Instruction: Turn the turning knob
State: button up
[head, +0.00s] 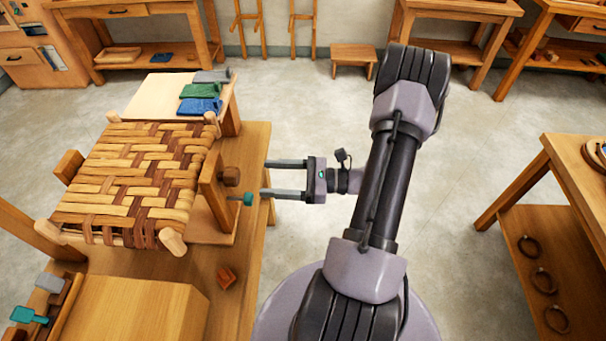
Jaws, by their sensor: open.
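A brown wooden knob (231,176) sticks out from the right side of the upright wooden block (212,190) beside the woven bark seat (135,175). A small teal piece (248,199) on a short shaft sits just below and right of it in the picture. I cannot tell for sure which of the two is the turning knob. My gripper (267,178) is open and points left at the wooden knob, its two long fingers apart and their tips short of it. The lower fingertip is close to the teal piece; I cannot tell if they touch.
The seat stands on a wooden bench (255,145). Behind it is a pale board (150,95) with folded green and blue cloths (200,98). A small reddish block (227,277) lies on the bench. A table (570,170) stands at right. Floor around my arm is clear.

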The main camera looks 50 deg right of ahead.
jog(key=v, duration=0.7)
jog(key=shift+s+d+p, duration=0.2)
jog(key=shift+s+p, duration=0.1)
jog(key=shift+p, duration=0.15)
